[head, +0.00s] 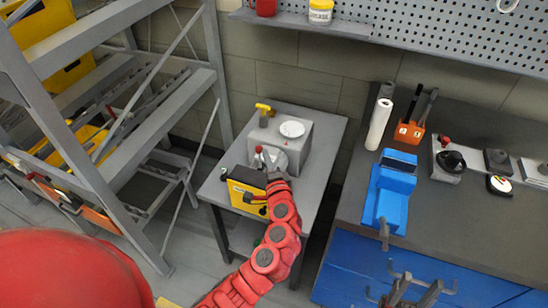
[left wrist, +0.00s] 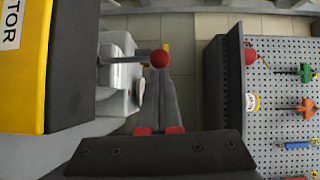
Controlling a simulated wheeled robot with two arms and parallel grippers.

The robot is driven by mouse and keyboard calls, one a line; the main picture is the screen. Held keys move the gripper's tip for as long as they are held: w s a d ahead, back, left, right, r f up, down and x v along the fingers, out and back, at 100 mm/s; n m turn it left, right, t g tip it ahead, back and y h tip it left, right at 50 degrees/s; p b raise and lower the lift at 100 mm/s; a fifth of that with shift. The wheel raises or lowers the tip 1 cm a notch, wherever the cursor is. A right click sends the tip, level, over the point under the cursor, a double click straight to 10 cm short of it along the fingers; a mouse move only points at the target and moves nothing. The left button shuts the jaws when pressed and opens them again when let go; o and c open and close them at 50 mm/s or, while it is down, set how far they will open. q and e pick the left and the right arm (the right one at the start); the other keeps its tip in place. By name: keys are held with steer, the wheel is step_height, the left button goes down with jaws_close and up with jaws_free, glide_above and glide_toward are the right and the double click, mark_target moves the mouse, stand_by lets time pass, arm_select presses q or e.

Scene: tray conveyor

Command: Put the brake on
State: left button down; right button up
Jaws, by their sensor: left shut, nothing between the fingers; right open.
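A lever with a red ball knob (head: 259,149) stands up from a grey machine (head: 297,150) on a small table. I take it to be the brake lever, though no label on it is readable. In the left wrist view the red knob (left wrist: 159,58) is at the end of a grey rod. My left gripper (head: 268,162) is shut and empty, close to the lever. In the wrist view its fingertips (left wrist: 158,78) are just below the knob; I cannot tell whether they touch. My right gripper (head: 410,285) is open and empty before the blue bench, partly cut off.
A yellow and black box (head: 247,190) stands on the small table (head: 325,130), beside the machine. A yellow T-handle (head: 263,108) rises at the back. A grey rack (head: 130,110) stands left. A blue vise (head: 390,190) is on the bench right. A pegboard (left wrist: 285,110) holds tools.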

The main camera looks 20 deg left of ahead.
mark_target(256, 149)
arm_select(q)
steer(key=a+n+p, duration=0.1)
steer(key=a+r+n+g+h+p, duration=0.1)
steer(key=a, duration=0.1)
steer(key=shift+n+h+p, duration=0.3)
steer(key=shift+p, duration=0.05)
steer(key=shift+w+a+n+g+h+p, duration=0.1)
steer(key=shift+a+n+g+h+p, duration=0.25)
steer(key=shift+a, duration=0.25)
steer(key=shift+a+f, duration=0.25)
steer(key=shift+a, duration=0.35)
